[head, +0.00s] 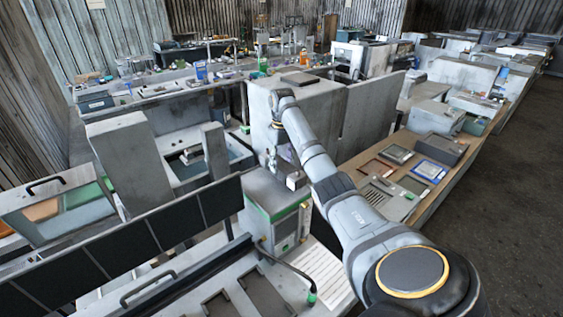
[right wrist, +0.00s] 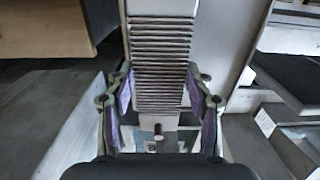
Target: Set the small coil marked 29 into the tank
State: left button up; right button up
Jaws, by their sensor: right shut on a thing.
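My right arm reaches from the lower right of the head view to a spot above a green-rimmed grey cabinet (head: 270,210). My right gripper (head: 287,172) is small there, and its fingers are hard to make out. In the right wrist view, my right gripper (right wrist: 160,100) has its purple-padded fingers on both sides of a grey ribbed block (right wrist: 160,60), which I take to be the coil. A short peg shows at its near end. No mark 29 is readable. A basin with a blue inside (head: 238,152) stands left of the gripper; I cannot tell whether it is the tank. My left gripper is not in view.
A tall grey cabinet (head: 325,105) stands just behind the gripper. A dark panel row (head: 135,240) lies at the left front. A wooden bench (head: 440,180) with trays and boxes runs along the right, with open floor (head: 520,190) beyond it.

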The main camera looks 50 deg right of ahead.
jog(key=shift+f, duration=0.25)
jog(key=shift+f, duration=0.4)
jog(key=shift+f, duration=0.2)
jog(key=shift+f, duration=0.25)
dwell(0.3)
jog(key=o, duration=1.6)
jog(key=shift+o, duration=0.2)
jog(key=shift+s+f, duration=0.1)
